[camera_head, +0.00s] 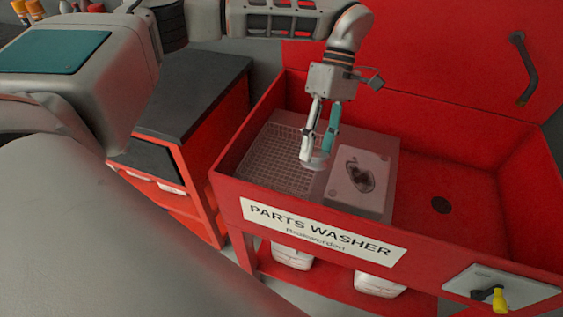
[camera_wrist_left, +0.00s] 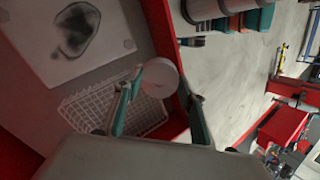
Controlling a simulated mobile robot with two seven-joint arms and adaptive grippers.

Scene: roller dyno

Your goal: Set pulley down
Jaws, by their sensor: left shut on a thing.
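The pulley (camera_head: 317,161) is a small pale grey disc. My left gripper (camera_head: 318,152) points down and is shut on it, above the inside of the red parts washer (camera_head: 228,187). In the left wrist view the pulley (camera_wrist_left: 160,77) shows its round face between the teal-padded fingers. A pale wire basket (camera_head: 268,165) lies to the left of the gripper, and a white panel with a dark smudge (camera_head: 373,180) lies to the right. I cannot tell whether the pulley touches the surface below. My right gripper is not in view.
The washer's red lid (camera_head: 430,60) stands open behind, with a dark handle. The right part of the basin is bare around a dark drain (camera_head: 441,205). A dark-topped red cabinet (camera_head: 195,95) stands to the left.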

